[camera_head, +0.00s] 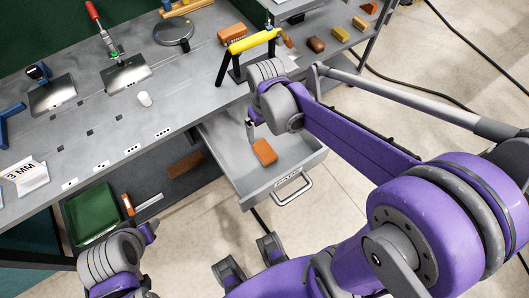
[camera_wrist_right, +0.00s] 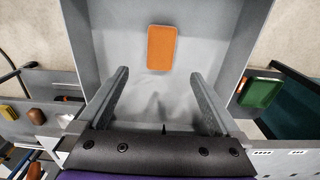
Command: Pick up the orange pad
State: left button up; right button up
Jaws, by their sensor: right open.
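An orange pad (camera_head: 264,152) lies flat in an open grey drawer (camera_head: 240,185) under the workbench. It also shows in the right wrist view as a rounded orange rectangle (camera_wrist_right: 161,48), beyond the fingertips and roughly centred between them. My right gripper (camera_head: 252,132) is above the drawer, near the pad. In the right wrist view its two fingers (camera_wrist_right: 158,80) are spread wide with nothing between them, apart from the pad. My left arm shows at the lower left of the head view, with its gripper (camera_head: 150,232) only partly visible; its jaw state is unclear.
The drawer's walls surround the pad, with a handle (camera_head: 293,190) at the front. The grey workbench (camera_head: 120,110) above carries a yellow-handled tool (camera_head: 253,41), an orange brick (camera_head: 233,32) and several blocks. A green bin (camera_head: 93,213) stands on the lower shelf.

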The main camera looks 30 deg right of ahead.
send_over(265, 150)
jog(key=f, duration=0.5)
jog(key=shift+w+d+f+b, duration=0.1)
jog(key=shift+w+f+b, duration=0.15)
jog(key=shift+b, duration=0.1)
jog(key=shift+s+f+b, duration=0.2)
jog(key=shift+f+b, duration=0.15)
jog(key=shift+f, duration=2.55)
jog(key=c, duration=1.5)
notch_tip(265, 150, up, 10)
jog(key=shift+r+p, duration=0.1)
jog(key=shift+p, duration=0.65)
